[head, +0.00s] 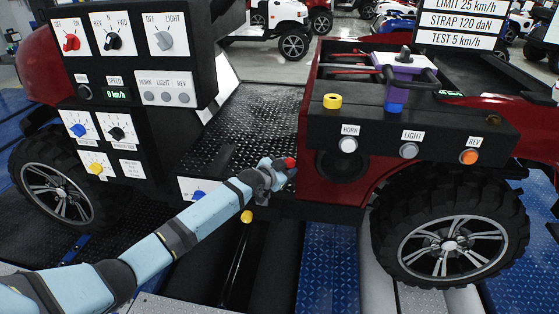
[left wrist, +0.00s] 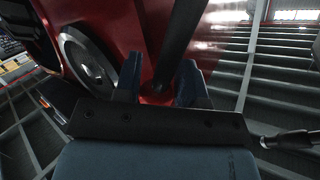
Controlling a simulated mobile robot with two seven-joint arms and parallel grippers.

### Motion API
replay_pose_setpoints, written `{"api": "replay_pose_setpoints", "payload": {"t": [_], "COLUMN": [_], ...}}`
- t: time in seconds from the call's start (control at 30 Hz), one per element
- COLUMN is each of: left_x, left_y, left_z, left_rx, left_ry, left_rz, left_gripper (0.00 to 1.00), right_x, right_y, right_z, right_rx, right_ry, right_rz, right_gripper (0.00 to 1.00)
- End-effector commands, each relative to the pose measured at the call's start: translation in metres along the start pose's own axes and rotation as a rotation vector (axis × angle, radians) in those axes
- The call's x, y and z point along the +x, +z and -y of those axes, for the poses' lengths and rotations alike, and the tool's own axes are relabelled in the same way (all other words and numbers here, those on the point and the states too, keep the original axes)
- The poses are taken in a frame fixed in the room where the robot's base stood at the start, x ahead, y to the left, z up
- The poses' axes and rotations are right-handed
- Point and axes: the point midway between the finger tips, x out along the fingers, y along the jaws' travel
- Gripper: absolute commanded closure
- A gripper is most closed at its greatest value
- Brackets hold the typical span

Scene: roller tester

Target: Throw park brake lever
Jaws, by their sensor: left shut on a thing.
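In the head view, a lever's red knob (head: 290,162) shows at the cart's left side, near the front edge of the dark floor plate. My left gripper (head: 279,170) is at this knob, with its arm coming in from the lower left. In the left wrist view, the dark lever shaft (left wrist: 181,42) runs down between the two fingers of my left gripper (left wrist: 161,85). A bit of red shows at its near end, close to the palm. The gripper is shut on the lever. The lever's foot is hidden. My right gripper is not in view.
A black control panel (head: 130,45) with knobs and a speed display stands at left, reading 0 km/h. A black box with HORN, LIGHT and REV buttons (head: 410,125) is at right. A large wheel (head: 449,245) stands below it. A yellow knob (head: 246,216) is under the arm.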

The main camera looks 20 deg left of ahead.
Motion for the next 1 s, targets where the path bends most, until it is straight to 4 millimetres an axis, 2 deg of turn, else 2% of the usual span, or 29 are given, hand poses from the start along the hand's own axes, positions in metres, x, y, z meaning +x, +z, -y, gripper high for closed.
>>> {"api": "replay_pose_setpoints", "payload": {"t": [0.2,0.6,0.63,0.7,0.73,1.0], "left_x": [0.0045,0.0051,0.0051,0.0051,0.005,0.0042], "left_y": [-0.0003,-0.0007,-0.0008,-0.0007,-0.0007,0.0002], "left_z": [-0.0078,-0.0087,-0.0087,-0.0086,-0.0085,-0.0079], "left_rx": [-0.001,-0.003,-0.003,-0.002,-0.002,-0.002], "left_ry": [0.001,0.002,0.001,0.001,0.001,0.001], "left_rz": [-0.004,-0.006,-0.006,-0.006,-0.006,-0.004], "left_gripper": [1.0,1.0,0.59,0.43,0.39,0.39], "right_x": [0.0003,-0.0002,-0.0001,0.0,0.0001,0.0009], "right_y": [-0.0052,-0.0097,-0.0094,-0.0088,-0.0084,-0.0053], "right_z": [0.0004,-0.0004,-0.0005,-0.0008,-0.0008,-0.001], "right_rx": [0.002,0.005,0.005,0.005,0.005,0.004], "right_ry": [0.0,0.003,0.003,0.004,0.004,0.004], "right_rz": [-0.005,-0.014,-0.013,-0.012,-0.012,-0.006], "right_gripper": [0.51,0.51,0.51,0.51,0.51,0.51]}}
